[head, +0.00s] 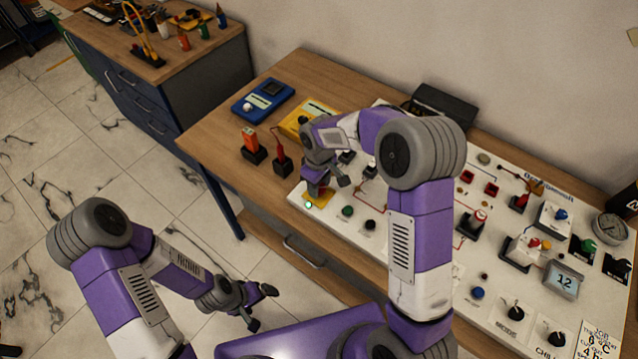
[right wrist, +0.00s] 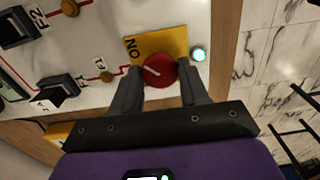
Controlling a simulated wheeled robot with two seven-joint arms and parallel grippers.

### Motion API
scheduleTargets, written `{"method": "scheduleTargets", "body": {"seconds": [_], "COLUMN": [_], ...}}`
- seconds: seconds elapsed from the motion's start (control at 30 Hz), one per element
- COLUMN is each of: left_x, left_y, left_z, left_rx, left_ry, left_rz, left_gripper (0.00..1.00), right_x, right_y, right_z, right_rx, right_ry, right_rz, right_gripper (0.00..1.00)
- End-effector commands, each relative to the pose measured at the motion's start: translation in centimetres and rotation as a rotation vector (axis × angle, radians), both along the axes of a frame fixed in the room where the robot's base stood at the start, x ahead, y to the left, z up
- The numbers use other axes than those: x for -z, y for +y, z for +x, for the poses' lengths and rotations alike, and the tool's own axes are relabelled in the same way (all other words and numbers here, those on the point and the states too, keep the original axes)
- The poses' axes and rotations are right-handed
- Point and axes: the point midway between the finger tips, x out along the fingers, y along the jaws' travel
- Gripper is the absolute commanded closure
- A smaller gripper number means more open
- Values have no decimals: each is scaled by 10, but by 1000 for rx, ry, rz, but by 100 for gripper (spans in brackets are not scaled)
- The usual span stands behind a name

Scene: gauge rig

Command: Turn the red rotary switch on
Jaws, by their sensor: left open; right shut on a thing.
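The red rotary switch (right wrist: 160,69) sits on a yellow plate (right wrist: 162,42) marked ON, at the end of the white panel (head: 330,224). A white line on its knob points left and slightly up in the right wrist view, roughly towards the ON side. A small lamp (right wrist: 198,54) beside the plate glows green; it also shows in the head view (head: 308,204). My right gripper (right wrist: 162,78) is shut on the knob, one finger on each side. In the head view it mostly hides the switch. My left gripper (head: 262,307) is open and empty, low in front of the bench.
Black rocker switches (right wrist: 59,88) stand beside the yellow plate. The panel also carries a green button (head: 347,211), a gauge (head: 610,228) and a display (head: 564,280).

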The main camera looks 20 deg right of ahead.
Motion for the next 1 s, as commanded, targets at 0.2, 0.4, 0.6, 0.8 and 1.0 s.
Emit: {"method": "scheduleTargets", "body": {"seconds": [0.2, 0.4, 0.6, 0.8, 1.0], "left_x": [0, 0, 0, -1, -7], "left_y": [0, 0, 0, 0, 0], "left_z": [0, 0, 0, 0, 0], "left_rx": [0, 0, 0, 0, 0], "left_ry": [0, 0, 0, 0, 0], "left_rz": [0, 0, 0, 0, 0], "left_gripper": [8, 8, 8, 8, 8], "right_x": [0, 0, 0, -8, -42], "right_y": [0, 0, 0, 0, 0], "right_z": [0, 0, 0, 0, 1], "right_rx": [4, 3, 2, 1, 1], "right_ry": [1, 1, 0, -1, -4], "right_rz": [0, -1, 0, 0, 1], "right_gripper": [86, 35, 31, 31, 31]}}
